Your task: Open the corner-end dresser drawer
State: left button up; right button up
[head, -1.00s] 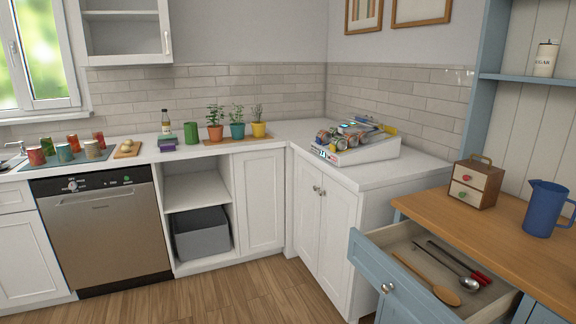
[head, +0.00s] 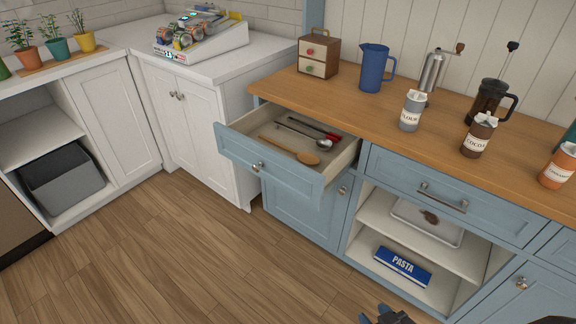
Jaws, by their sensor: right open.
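The corner-end dresser drawer (head: 270,172) is the blue drawer at the left end of the dresser, beside the white corner cabinet. It is pulled out and its inside shows. A wooden spoon (head: 290,149), a metal ladle (head: 322,145) and a red-handled utensil (head: 327,135) lie in it. Its round metal knob (head: 258,167) is on the front, with nothing touching it. My right gripper (head: 388,316) shows only in part at the bottom edge, open, well below and to the right of the drawer. My left gripper is out of view.
The blue dresser's wooden top (head: 400,124) holds a small drawer box (head: 318,54), a blue jug (head: 373,68), canisters and a French press (head: 487,102). A second drawer (head: 450,196) is shut above an open shelf with a pasta box (head: 402,266). The floor (head: 190,250) in front is clear.

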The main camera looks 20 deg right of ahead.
aim_at(239, 142)
jog(key=i+j+z, duration=0.1)
jog(key=z, duration=0.3)
jog(key=j+z, duration=0.1)
jog(key=z, duration=0.3)
jog(key=i+j+z, duration=0.1)
jog(key=z, duration=0.3)
jog(key=j+z, duration=0.6)
jog(key=j, duration=0.2)
jog(key=j+z, duration=0.4)
jog(key=j, duration=0.45)
jog(key=k+j+z, duration=0.15)
jog(key=j, duration=0.25)
jog(key=j+z, duration=0.1)
jog(key=j, duration=0.35)
jog(key=k+j, duration=0.1)
jog(key=j, duration=0.35)
jog(key=k+j, duration=0.1)
jog(key=j, duration=0.35)
jog(key=k+j, duration=0.15)
jog(key=j, duration=0.3)
jog(key=k+j, duration=0.1)
jog(key=j, duration=0.35)
jog(key=k+j+z, duration=0.1)
jog(key=j, duration=0.35)
